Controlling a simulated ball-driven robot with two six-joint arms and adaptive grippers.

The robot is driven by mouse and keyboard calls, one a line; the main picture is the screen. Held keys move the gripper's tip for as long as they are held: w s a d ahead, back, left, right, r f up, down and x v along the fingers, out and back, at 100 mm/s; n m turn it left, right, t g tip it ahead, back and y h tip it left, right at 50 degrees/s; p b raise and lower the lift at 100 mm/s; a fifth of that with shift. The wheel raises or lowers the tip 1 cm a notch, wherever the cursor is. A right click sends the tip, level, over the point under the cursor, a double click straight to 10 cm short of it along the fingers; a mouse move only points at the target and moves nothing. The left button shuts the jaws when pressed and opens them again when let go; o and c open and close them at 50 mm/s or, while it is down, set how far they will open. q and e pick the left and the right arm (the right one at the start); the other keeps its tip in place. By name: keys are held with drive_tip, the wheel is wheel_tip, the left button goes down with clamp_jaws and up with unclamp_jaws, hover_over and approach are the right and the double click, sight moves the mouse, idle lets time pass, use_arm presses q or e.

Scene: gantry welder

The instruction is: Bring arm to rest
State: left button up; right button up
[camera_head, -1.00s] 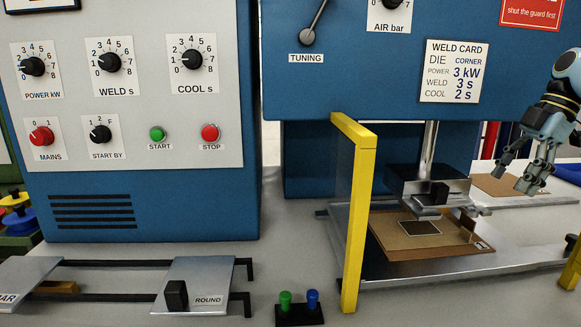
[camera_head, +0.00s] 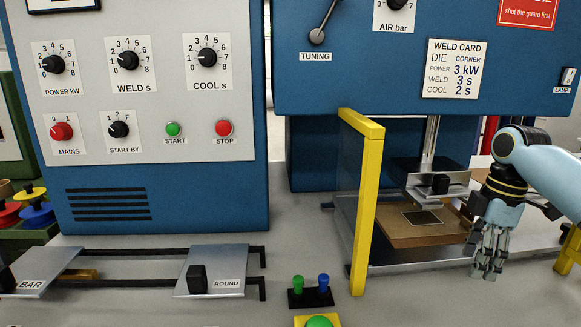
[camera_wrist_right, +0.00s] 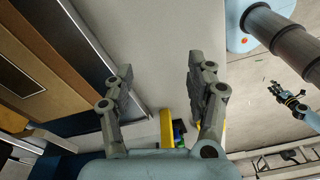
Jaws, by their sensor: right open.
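My right gripper (camera_head: 487,266) hangs pointing down at the right of the head view, in front of the welder's press bed. Its light blue arm comes in from the right edge. In the right wrist view the right gripper (camera_wrist_right: 160,68) has its two fingers apart with nothing between them, over a bare pale surface. Another of my grippers, the left one (camera_wrist_right: 290,100), shows small at the right of that view; its jaw state is too small to tell. The left arm does not show in the head view.
A brown board (camera_head: 405,232) lies under the press head (camera_head: 435,186). A yellow-edged guard (camera_head: 364,200) stands left of it. A green and blue button block (camera_head: 311,297) and a yellow-based green button (camera_head: 319,321) sit in front. The ROUND plate (camera_head: 225,257) is on rails at left.

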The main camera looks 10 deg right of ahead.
drive_tip(key=s+a+f+m, duration=0.1)
drive_tip(key=s+a+f, duration=0.2)
drive_tip(key=s+a+f+m+h, duration=0.1)
drive_tip(key=s+a+f, duration=0.2)
drive_tip(key=shift+s+a, duration=0.15)
drive_tip(key=shift+a, duration=0.15)
drive_tip(key=s+a+r+m+t+h, duration=0.1)
drive_tip(key=s+a+r+m+t, duration=0.1)
drive_tip(key=s+a+m, duration=0.5)
drive_tip(key=s+a+r+m+t, duration=0.2)
drive_tip(key=s+a+m, duration=0.1)
drive_tip(key=s, duration=0.9)
drive_tip(key=s+d+f+g+b, duration=0.15)
drive_tip(key=f+b, duration=0.25)
drive_tip(key=f, duration=1.4)
drive_tip(key=s+d+f+g+b, duration=0.1)
drive_tip(key=s+f+b, duration=0.15)
drive_tip(key=f, duration=1.65)
drive_tip(key=s+d+f+b, duration=0.1)
drive_tip(key=s+f+b, duration=0.4)
drive_tip(key=s+f, duration=1.1)
drive_tip(key=shift+f+m+g+b, duration=0.3)
drive_tip(key=shift+f+m+g, duration=0.1)
drive_tip(key=shift+f, duration=0.5)
